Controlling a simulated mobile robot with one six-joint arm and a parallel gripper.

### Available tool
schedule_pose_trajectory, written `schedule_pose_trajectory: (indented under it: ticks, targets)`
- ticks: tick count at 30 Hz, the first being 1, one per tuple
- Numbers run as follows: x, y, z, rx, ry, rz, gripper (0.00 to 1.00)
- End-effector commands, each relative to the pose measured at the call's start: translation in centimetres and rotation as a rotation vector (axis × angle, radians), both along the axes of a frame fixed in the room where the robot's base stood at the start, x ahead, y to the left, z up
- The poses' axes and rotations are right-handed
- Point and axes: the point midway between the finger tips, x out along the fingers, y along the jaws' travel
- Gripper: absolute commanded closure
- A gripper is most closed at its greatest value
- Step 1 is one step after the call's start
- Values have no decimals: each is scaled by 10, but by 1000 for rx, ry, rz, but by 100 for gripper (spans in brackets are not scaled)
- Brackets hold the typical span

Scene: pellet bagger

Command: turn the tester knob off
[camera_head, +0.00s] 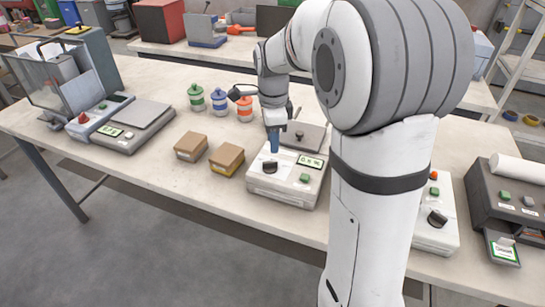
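A pale bench device (285,192) with a small display stands at mid-bench, in front of my arm. Its black knob (270,167) sits on the front left of its top, with a green button to the right. My gripper (274,145) points down above the back left of this device, behind the knob and apart from it. Its blue fingers overlap in this view, so its opening is unclear. A second pale device at the right (435,240) has a larger black knob (437,218) and is partly hidden by my arm. No readable label shows which device is the tester.
Two brown boxes (227,159) stand left of the middle device. Three capped containers in green, blue and orange (220,101) stand behind them. A scale-like device (133,125) is further left. A dark printer-like machine (507,205) stands at the far right. Bare bench lies along the front edge.

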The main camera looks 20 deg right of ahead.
Motion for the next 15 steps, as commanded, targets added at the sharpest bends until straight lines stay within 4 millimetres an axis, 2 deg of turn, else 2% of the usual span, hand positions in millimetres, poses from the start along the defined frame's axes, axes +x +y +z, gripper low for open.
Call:
schedule_pose_trajectory:
  ticks: [9,15]
  targets:
    - [-2,0,-50,1,5,0,67]
    - [-1,-1,-69,0,3,0,67]
